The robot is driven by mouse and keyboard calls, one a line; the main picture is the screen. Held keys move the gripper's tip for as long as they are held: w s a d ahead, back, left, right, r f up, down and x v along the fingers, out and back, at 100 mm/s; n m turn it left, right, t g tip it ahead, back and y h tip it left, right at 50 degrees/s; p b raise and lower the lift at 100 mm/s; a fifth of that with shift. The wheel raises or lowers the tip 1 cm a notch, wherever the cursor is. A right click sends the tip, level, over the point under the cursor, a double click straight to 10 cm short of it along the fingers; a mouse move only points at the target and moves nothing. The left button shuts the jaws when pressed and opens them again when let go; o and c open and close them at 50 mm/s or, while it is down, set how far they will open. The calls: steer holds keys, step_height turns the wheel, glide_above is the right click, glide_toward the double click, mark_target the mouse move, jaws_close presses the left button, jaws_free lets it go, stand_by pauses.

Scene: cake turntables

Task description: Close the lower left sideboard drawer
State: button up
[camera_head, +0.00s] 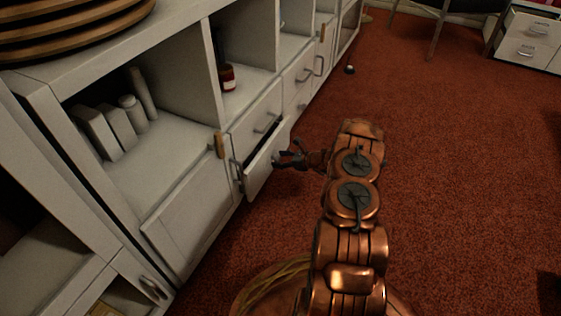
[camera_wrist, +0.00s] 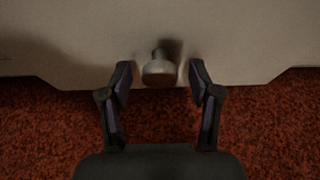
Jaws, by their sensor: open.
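The lower left drawer (camera_head: 262,172) of the white sideboard stands partly pulled out, with a dark gap above its front. Its pale front (camera_wrist: 225,40) fills the upper part of the wrist view, with a round metal knob (camera_wrist: 159,72) near its bottom edge. My gripper (camera_head: 283,158) is just in front of the drawer front. In the wrist view its two fingers (camera_wrist: 161,80) are apart, one on each side of the knob. I cannot tell whether they touch it. The knob is not clear in the head view.
The upper drawer (camera_head: 262,117) above it looks shut. A cabinet door (camera_head: 192,215) is to the left, below a shelf with white items (camera_head: 118,123). Stacked wooden discs (camera_head: 75,25) sit on top. The red carpet (camera_head: 450,150) to the right is mostly clear.

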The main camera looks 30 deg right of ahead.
jaws_close()
stand_by(0.6)
